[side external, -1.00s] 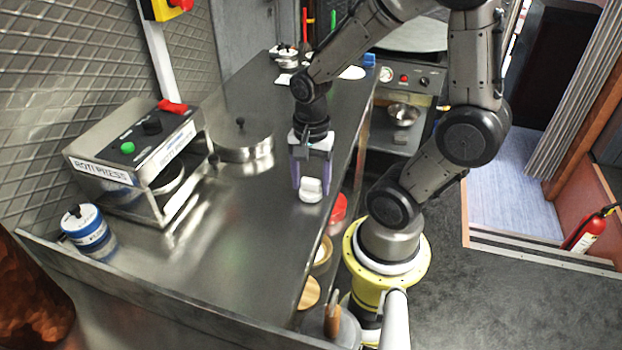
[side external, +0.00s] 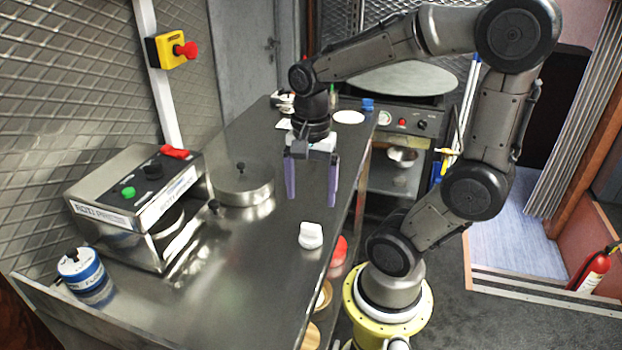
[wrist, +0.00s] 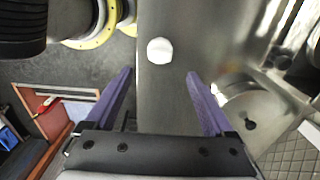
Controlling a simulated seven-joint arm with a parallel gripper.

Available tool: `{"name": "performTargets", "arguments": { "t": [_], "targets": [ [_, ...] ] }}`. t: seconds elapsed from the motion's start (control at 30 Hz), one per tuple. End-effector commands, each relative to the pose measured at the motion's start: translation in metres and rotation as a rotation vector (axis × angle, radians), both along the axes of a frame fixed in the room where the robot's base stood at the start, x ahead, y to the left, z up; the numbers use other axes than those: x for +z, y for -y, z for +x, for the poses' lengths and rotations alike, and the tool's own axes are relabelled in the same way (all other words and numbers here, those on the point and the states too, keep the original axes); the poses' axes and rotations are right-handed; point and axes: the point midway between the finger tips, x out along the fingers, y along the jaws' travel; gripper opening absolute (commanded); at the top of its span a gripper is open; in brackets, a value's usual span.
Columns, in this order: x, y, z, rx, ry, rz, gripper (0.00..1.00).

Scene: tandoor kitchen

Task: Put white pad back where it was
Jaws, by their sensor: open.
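The white pad (side external: 310,235) is a small white round piece with a raised grip on top. It lies on the steel counter (side external: 245,275) near its right edge. It also shows in the wrist view (wrist: 160,50), between and beyond the finger lines. My gripper (side external: 312,200) has its two purple fingers spread with nothing between them. It hangs above the counter, farther back than the pad and apart from it. In the wrist view the empty jaws (wrist: 159,74) are wide apart.
A roti press (side external: 135,205) and a blue-white tin (side external: 80,268) stand at the left. A round lidded steel pot (side external: 243,188) is left of my gripper. A flat white disc (side external: 348,117) and small items lie at the far end. The counter's middle is clear.

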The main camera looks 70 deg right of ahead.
Motion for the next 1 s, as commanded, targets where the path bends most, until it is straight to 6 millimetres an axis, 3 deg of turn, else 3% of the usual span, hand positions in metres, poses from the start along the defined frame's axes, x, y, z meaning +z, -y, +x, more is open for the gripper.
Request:
{"name": "performTargets", "arguments": {
  "t": [0.23, 0.37, 0.7, 0.8, 1.0],
  "targets": [
    [0.025, -0.001, 0.000, 0.008, 0.003, -0.001, 0.88],
    [0.030, -0.008, -0.001, 0.141, 0.043, -0.018, 0.88],
    [0.045, -0.052, -0.009, 1.101, 0.294, -0.228, 0.88],
    [0.048, -0.061, -0.012, 1.320, 0.343, -0.303, 0.88],
    [0.050, -0.069, -0.015, 1.527, 0.384, -0.383, 0.88]
  ]
}}
